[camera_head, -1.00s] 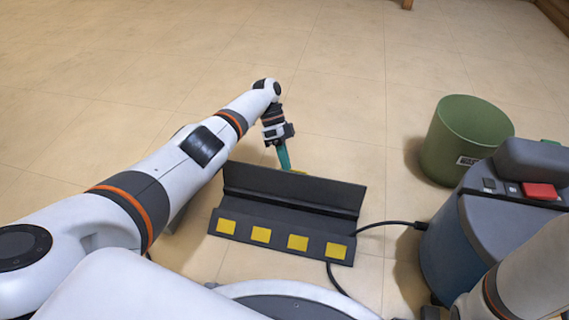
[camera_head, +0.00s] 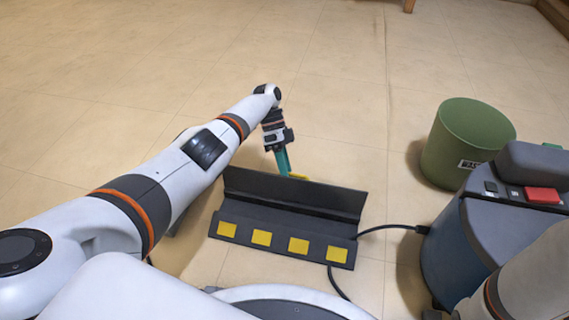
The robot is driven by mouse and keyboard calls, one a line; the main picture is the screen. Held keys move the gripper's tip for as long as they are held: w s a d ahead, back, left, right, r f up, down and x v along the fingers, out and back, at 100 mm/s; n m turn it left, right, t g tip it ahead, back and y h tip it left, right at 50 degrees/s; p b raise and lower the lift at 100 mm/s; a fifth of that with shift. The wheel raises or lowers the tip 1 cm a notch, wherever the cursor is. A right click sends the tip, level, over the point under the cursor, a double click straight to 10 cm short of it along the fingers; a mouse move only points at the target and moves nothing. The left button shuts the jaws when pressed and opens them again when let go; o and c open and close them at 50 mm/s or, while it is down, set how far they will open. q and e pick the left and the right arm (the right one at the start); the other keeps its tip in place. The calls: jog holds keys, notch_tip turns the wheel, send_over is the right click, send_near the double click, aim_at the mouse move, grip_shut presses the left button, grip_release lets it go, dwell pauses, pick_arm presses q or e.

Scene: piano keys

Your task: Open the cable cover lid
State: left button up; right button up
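The black cable cover (camera_head: 283,238) lies on the floor ahead of me, with yellow squares along its near edge. Its lid (camera_head: 296,193) stands raised and tilted at the far side, and the dark channel shows in front of it. My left gripper (camera_head: 285,168) points down just behind the lid's far edge, with teal fingers. A yellow bit shows beside the fingertips, at the lid's upper edge. The fingertips are partly hidden by the lid, so I cannot tell whether they touch it or are open. My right gripper is not in view; only part of my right arm shows at lower right.
A black cable (camera_head: 390,227) runs from the cover to a blue-grey machine (camera_head: 462,240) with a red button (camera_head: 541,195) at right. A green bin (camera_head: 467,143) stands behind the machine. The tiled floor behind the cover is clear.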

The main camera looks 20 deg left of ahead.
pick_arm(q)
notch_tip(320, 180, up, 10)
jog(key=p, duration=0.8)
jog(key=shift+c, duration=0.4)
